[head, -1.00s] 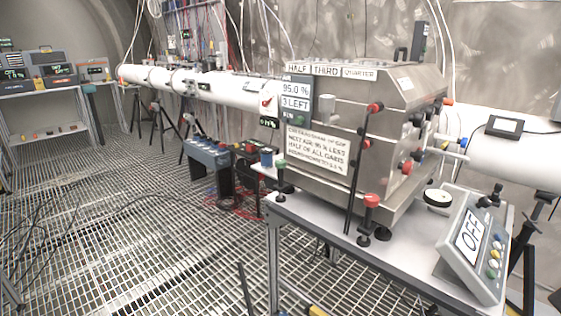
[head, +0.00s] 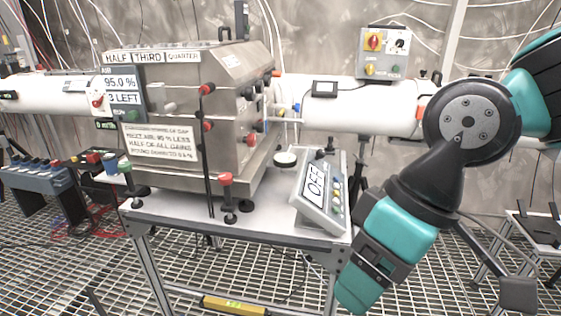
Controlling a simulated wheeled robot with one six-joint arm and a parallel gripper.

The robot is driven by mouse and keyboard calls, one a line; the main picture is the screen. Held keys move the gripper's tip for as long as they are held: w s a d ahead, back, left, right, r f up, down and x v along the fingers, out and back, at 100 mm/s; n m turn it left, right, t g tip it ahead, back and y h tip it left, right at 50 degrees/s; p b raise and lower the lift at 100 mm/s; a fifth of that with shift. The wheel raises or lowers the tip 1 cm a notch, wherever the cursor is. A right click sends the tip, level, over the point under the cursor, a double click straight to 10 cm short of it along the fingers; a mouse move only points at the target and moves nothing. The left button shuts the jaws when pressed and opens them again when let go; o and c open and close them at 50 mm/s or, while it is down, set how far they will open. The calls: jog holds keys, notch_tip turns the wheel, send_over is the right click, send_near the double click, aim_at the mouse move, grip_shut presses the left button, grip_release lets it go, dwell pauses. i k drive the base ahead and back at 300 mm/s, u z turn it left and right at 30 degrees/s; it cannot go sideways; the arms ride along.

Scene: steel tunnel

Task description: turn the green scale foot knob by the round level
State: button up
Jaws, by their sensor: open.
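A green knob (head: 124,165) tops a dark post with a black foot at the left front corner of the table, beside the steel box. A red knob (head: 225,179) tops a similar post at the box's front. A small round white-topped disc (head: 285,159) lies on the table right of the box; I cannot tell whether it is the round level. No level shows clearly beside the green knob. My arm hangs at the right, its lower teal part reaching the bottom edge right of the table. My gripper's fingers are not in view.
The steel box (head: 225,80) fills most of the table (head: 180,218). A tilted panel reading OFF (head: 315,185) stands at the table's right end. A thin black rod (head: 206,150) rises in front of the box. Grating floor lies in front.

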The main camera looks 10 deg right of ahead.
aim_at(124, 167)
jog(key=z, duration=0.3)
jog(key=k, duration=0.4)
jog(key=z, duration=0.6)
jog(key=i, duration=0.25)
jog(key=u, duration=1.35)
jog(key=i, duration=1)
jog(key=u, duration=1.15)
